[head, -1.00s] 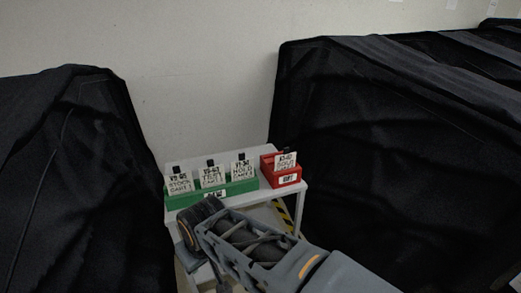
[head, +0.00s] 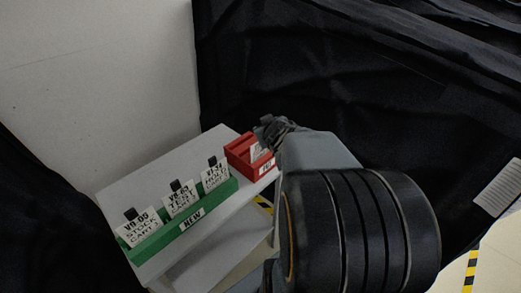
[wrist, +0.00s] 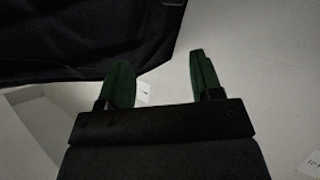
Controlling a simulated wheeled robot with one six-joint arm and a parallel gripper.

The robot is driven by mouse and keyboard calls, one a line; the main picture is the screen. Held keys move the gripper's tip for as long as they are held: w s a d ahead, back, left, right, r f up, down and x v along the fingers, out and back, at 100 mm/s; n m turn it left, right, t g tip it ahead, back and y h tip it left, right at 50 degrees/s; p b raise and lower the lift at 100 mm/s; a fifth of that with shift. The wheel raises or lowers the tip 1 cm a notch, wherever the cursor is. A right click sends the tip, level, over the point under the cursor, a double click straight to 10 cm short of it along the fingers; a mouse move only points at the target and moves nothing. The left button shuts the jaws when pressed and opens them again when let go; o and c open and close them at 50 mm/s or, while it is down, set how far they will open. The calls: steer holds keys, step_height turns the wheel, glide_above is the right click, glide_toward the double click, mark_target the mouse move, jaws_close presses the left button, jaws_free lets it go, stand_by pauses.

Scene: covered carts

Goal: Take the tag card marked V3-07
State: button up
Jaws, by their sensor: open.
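A red holder (head: 240,148) stands at the far right corner of a small white table, with one white card (head: 256,153) in it. My gripper (head: 266,132) appears just above and right of this card and hides part of it, so its code is unreadable. In the wrist view my gripper (wrist: 157,75) is open, with nothing between its fingers. A green holder marked NEW (head: 190,219) carries three upright cards with black tabs. They seem to read V9-05 (head: 140,226), V8-63 (head: 181,199) and V1-14 (head: 214,175). I cannot read V3-07 on any card.
The white table (head: 150,178) has bare room behind the green holder. Black covered carts stand to the left (head: 40,215) and right (head: 330,70), the right one close behind my arm. A pale wall rises behind. Yellow-black tape (head: 470,270) marks the floor.

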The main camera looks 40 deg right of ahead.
steer(key=s+d+f+n+t+y, duration=0.25)
steer(key=s+d+y, duration=0.25)
steer(key=y, duration=0.3)
steer(key=shift+n, duration=0.25)
steer(key=x, duration=0.8)
steer(key=f+x, duration=0.1)
steer(key=x, duration=0.4)
steer(key=shift+s+a, duration=0.25)
steer(key=shift+a, duration=0.05)
jaws_close()
